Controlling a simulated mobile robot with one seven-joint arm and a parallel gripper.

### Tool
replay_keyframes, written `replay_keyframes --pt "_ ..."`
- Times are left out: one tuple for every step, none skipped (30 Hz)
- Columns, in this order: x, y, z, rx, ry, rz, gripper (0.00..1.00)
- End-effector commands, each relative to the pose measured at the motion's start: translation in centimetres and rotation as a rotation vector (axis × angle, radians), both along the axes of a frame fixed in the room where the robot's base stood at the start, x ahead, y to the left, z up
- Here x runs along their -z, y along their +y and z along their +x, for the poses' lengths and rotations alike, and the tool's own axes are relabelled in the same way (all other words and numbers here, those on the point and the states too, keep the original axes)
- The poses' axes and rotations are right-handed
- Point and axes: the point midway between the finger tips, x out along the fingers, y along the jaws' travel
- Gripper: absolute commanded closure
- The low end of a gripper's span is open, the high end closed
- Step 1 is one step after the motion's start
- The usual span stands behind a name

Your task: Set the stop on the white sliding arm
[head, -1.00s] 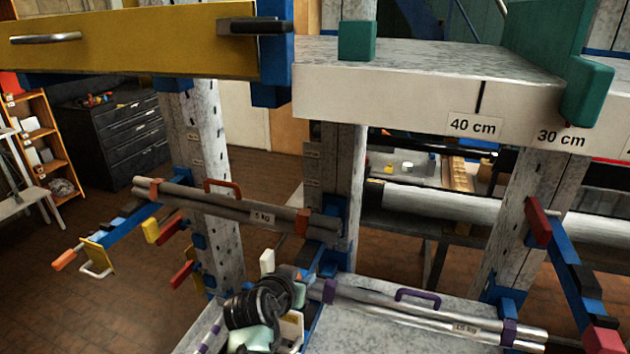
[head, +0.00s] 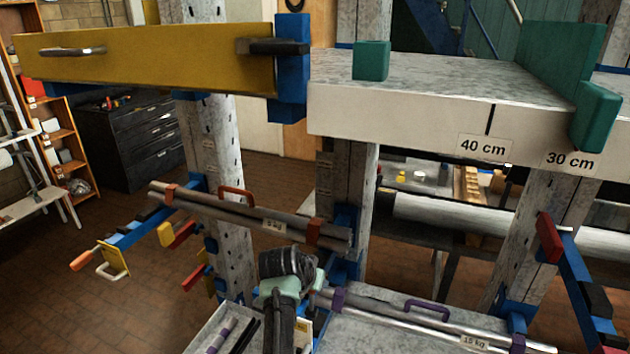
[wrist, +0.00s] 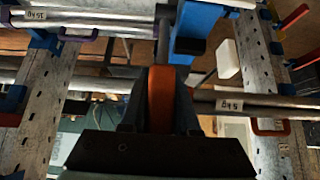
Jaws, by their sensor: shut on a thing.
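My gripper (wrist: 160,85) is shut on an orange grip (wrist: 160,100), seen between its dark fingers in the wrist view. A white block (wrist: 228,58) on a blue arm (wrist: 196,32) lies just beyond, to the right. In the head view my arm's dark wrist hides the fingers; a white part (head: 303,326) shows beside it. Nearer the head camera, a pale beam (head: 400,121) carries 40 cm and 30 cm labels. A green stop-like piece (head: 597,115) sits on it by the 30 cm label. I cannot tell which part is the stop.
Grey tubes (head: 255,217) with an orange handle hang left of my arm. Silver tubes (head: 400,316) with purple clamps lie to the right. A yellow beam (head: 150,52) crosses the upper left. A blue arm with a yellow plate (head: 114,257) stands at left.

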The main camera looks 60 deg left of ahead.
Motion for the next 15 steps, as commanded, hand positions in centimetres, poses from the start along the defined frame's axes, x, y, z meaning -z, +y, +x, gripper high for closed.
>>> replay_keyframes --pt "-0.07 0.02 0.06 0.0 -0.001 0.002 1.0" --pt "-0.08 0.01 0.07 0.0 -0.001 0.002 1.0" --pt "-0.08 0.01 0.07 0.0 -0.001 0.002 0.69" --pt "-0.08 0.01 0.07 0.0 -0.001 0.002 0.63" --pt "-0.08 0.01 0.07 0.0 -0.001 0.002 0.58" --pt "-0.07 0.01 0.06 0.001 -0.001 0.002 0.51" --pt "-0.07 0.01 0.06 0.001 -0.001 0.002 0.45" --pt "-0.07 0.0 0.06 0.001 -0.001 0.002 0.4" --pt "-0.06 0.0 0.05 0.001 -0.001 0.002 0.4" --pt "-0.06 0.01 0.05 0.001 -0.001 0.002 0.4" --pt "-0.05 0.01 0.04 0.001 -0.001 0.002 0.4" --pt "-0.05 0.01 0.04 0.001 -0.001 0.002 0.4" --pt "-0.04 0.0 0.04 0.0 -0.002 0.001 0.4" --pt "-0.04 0.0 0.04 0.0 -0.002 0.001 0.4" --pt "-0.03 0.0 0.03 0.0 -0.002 0.001 0.4"
